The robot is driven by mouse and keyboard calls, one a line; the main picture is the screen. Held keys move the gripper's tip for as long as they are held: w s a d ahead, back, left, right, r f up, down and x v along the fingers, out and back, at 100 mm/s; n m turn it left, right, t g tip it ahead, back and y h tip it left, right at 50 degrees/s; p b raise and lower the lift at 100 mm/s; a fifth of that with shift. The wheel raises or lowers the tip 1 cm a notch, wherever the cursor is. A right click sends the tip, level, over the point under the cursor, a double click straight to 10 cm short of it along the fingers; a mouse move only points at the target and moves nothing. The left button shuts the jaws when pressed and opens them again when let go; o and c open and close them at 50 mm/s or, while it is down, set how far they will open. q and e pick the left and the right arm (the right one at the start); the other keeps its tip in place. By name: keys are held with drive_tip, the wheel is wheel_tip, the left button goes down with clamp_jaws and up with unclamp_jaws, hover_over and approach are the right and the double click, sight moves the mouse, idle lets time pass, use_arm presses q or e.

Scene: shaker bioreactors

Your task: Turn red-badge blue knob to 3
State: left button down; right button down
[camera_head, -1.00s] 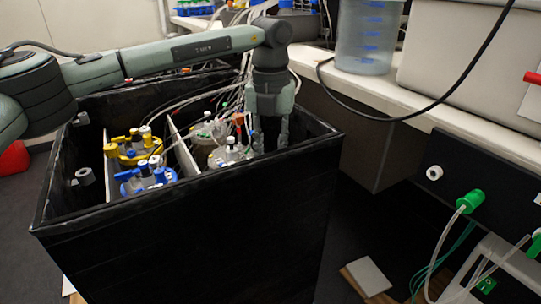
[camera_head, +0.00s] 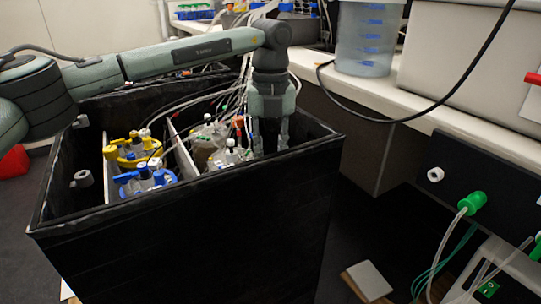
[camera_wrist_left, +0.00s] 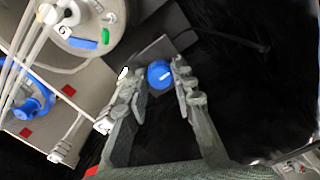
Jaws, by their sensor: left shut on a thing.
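A blue knob (camera_wrist_left: 159,74) with a small white mark on its face sits in front of a grey plate (camera_wrist_left: 152,50) in the left wrist view. My left gripper (camera_wrist_left: 160,82) is shut on this knob, with one finger on each side of it. In the head view my left gripper (camera_head: 270,141) points straight down inside the right part of the black box (camera_head: 190,225), and the knob is hidden there. Small red badges (camera_wrist_left: 68,90) show on a light panel left of the gripper; I cannot tell which badge belongs to the held knob. My right gripper is not in view.
Bottles with yellow caps (camera_head: 133,150) and blue caps (camera_head: 146,178) stand in the box left of my gripper, with tubes above them. The box's right rim is close to the gripper. A bench with a clear jug (camera_head: 366,45) stands to the right.

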use_arm(q)
drive_tip(key=c, duration=1.3)
unclamp_jaws()
drive_tip(key=shift+o, duration=0.2)
wheel_tip(320, 180, up, 12)
drive_tip(key=shift+s, duration=0.1)
